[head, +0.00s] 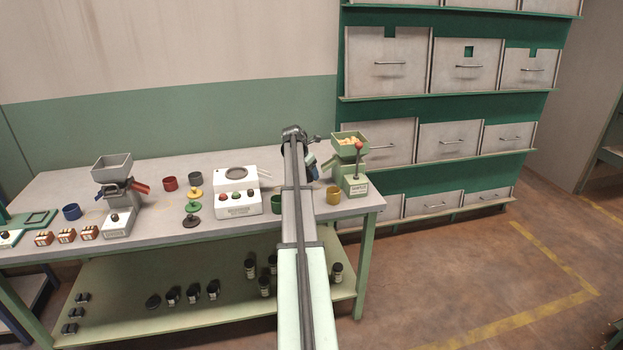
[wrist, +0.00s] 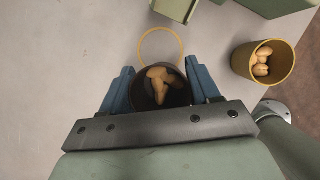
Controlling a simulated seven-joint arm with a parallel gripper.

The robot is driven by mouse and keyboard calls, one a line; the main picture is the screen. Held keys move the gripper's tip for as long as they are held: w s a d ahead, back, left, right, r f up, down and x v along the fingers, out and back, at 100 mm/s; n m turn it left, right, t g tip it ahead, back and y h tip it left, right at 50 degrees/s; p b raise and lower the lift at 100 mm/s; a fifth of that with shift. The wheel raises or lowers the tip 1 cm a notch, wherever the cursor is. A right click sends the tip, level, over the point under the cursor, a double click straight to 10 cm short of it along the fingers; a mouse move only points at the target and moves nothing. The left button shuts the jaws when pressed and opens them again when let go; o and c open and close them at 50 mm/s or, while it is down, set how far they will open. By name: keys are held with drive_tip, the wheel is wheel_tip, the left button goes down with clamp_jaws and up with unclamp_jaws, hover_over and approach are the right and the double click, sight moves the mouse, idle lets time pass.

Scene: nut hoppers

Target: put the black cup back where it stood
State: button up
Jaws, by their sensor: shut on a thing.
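The black cup (wrist: 180,97) is between the blue fingers of my gripper (wrist: 160,80) in the wrist view, with several tan nuts in it. My gripper is shut on the cup. A thin yellow ring (wrist: 160,29) is marked on the grey tabletop just beyond the cup, partly covered by it. I cannot tell how high the cup is above the table. In the head view a blue finger of my gripper (head: 311,159) shows beside my arm, which hides the held cup.
A yellow cup (wrist: 241,66) with nuts stands to the right, near the table edge; it also shows in the head view (head: 333,197).

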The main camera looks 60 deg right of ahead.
wheel_tip(320, 180, up, 9)
drive_tip(key=s+a+f+m+g, duration=0.2)
drive_tip(key=s+a+f+m, duration=0.25)
drive_tip(key=s+a, duration=0.35)
drive_tip(key=shift+y, duration=0.4)
drive_tip(key=shift+w+a+f, duration=0.2)
drive_tip(key=shift+a+f, duration=0.05)
drive_tip(key=shift+f, duration=1.25)
drive_tip(key=shift+w+a+f, duration=0.2)
drive_tip(key=shift+w+f, duration=0.05)
drive_tip(key=shift+f, duration=1.2)
drive_tip(key=shift+w+a+f, duration=0.2)
drive_tip(key=shift+a+f, duration=0.05)
drive_tip(key=shift+f, duration=1.25)
drive_tip(key=shift+f, duration=0.1)
drive_tip(key=o, duration=1.2)
drive_tip(key=shift+o, duration=0.2)
